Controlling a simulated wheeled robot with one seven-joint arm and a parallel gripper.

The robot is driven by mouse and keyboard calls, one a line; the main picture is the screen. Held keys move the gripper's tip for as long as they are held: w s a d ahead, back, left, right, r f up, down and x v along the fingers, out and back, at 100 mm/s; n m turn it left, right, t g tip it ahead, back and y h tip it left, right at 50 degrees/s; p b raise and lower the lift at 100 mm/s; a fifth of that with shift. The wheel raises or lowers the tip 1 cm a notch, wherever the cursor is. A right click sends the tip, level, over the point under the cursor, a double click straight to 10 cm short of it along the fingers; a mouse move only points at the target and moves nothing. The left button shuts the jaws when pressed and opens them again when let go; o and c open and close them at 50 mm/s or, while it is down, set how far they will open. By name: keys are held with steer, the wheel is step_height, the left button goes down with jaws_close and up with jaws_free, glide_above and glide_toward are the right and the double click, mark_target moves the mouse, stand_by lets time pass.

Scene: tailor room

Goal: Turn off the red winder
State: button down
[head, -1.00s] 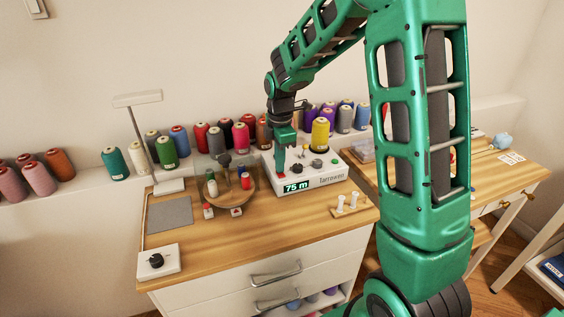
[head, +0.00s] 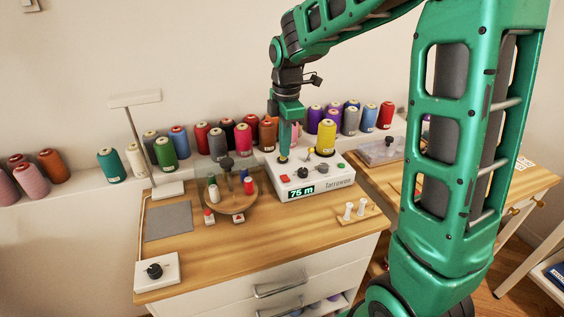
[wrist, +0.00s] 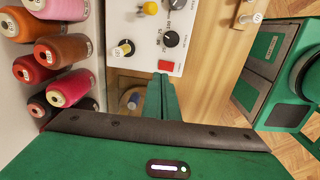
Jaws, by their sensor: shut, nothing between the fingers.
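The winder (head: 310,178) is a white box on the wooden bench, with a lit display (head: 301,192) reading "75 m". It carries several knobs and a red square button (head: 285,178) at its front left. In the wrist view the red button (wrist: 166,65) lies just beyond my fingertips, beside black dials on the white panel. My gripper (head: 284,156) is shut and empty, pointing down above the winder's left part, and the button shows clear in front of it. The closed fingers also show in the wrist view (wrist: 162,80). The exact gap to the panel is hard to tell.
Several thread cones (head: 217,143) line the shelf behind the winder. A round wooden stand (head: 232,204) with small spools is left of it. A peg rack (head: 358,216) lies to the right. A white box with a black knob (head: 157,271) sits front left. The bench front is clear.

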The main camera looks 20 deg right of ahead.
step_height(320, 180, up, 6)
steer(key=shift+r, duration=0.15)
steer(key=shift+s, duration=0.15)
stand_by(0.4)
steer(key=s+d+f+m, duration=0.2)
steer(key=s+d+m, duration=0.2)
steer(key=s+m, duration=0.4)
steer(key=s+d+f+m, duration=0.2)
steer(key=s+d+m, duration=0.2)
steer(key=s, duration=0.9)
steer(key=s+d+f+m, duration=0.2)
steer(key=s+d+m, duration=0.1)
steer(key=s+m, duration=0.7)
steer(key=shift+s+d+f+m+g, duration=0.2)
steer(key=shift+d+f+m+g, duration=0.15)
steer(key=shift+m, duration=0.45)
steer(key=shift+w+f, duration=0.25)
steer(key=shift+w, duration=0.4)
